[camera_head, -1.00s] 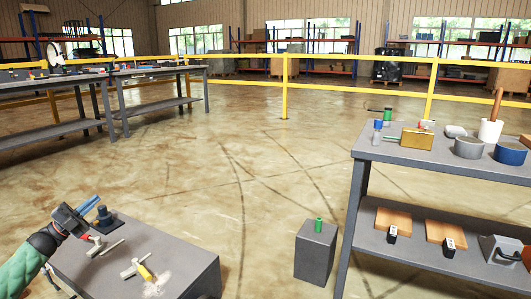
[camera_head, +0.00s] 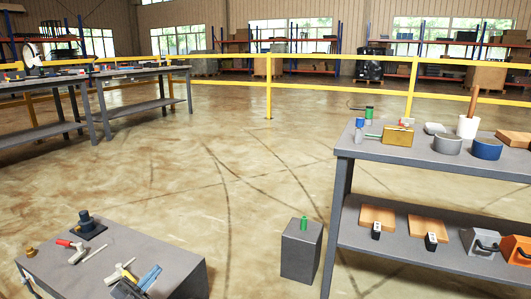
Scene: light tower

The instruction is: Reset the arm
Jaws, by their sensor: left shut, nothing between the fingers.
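My left gripper (camera_head: 152,274) is at the bottom left of the head view, over the front part of a low grey table (camera_head: 165,252). Its blue fingers are together and hold nothing. Just beyond it lies a pale T-shaped part (camera_head: 119,274) with a yellowish piece, partly hidden by the gripper; I cannot tell whether they touch. My right gripper is not in view.
The low table also bears a red-and-white part (camera_head: 76,250), a dark blue cylinder on a base (camera_head: 86,221) and a brass piece (camera_head: 30,250). A grey block (camera_head: 301,255) with a green cylinder (camera_head: 304,223) and a two-level workbench (camera_head: 400,155) stand right. Floor between is clear.

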